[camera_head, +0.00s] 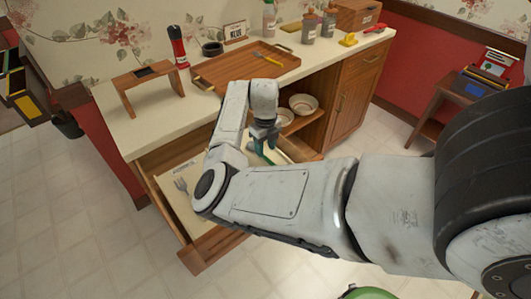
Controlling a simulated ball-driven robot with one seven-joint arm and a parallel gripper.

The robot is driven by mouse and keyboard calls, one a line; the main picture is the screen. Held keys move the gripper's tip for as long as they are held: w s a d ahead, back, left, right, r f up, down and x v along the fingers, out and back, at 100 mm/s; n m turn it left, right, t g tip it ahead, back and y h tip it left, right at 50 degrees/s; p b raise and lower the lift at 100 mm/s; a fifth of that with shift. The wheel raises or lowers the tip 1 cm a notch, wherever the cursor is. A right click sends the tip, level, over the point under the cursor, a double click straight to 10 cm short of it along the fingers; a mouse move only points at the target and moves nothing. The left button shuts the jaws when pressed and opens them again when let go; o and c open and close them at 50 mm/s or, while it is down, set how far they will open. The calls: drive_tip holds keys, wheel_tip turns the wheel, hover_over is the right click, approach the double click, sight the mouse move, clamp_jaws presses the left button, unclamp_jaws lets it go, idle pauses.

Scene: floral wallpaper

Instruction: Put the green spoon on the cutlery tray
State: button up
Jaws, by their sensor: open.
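A green thing, likely the green spoon (268,154), shows just below my gripper (264,139), at the open drawer (196,251). My gripper points down over the drawer and is open. The fingertips are small and partly hidden, so I cannot tell whether they touch or surround the green thing. My arm hides much of the drawer.
A grey fork (181,186) lies in the drawer's left part. On the counter are a small wooden stand (148,76), a red-and-black bottle (178,47) and several containers at the back. Bowls (303,103) sit on an open shelf right of the gripper.

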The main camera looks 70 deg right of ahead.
sight(266, 156)
wheel_tip(266, 156, up, 8)
drive_tip(key=shift+r+b, duration=0.25)
drive_tip(key=shift+b, duration=0.1)
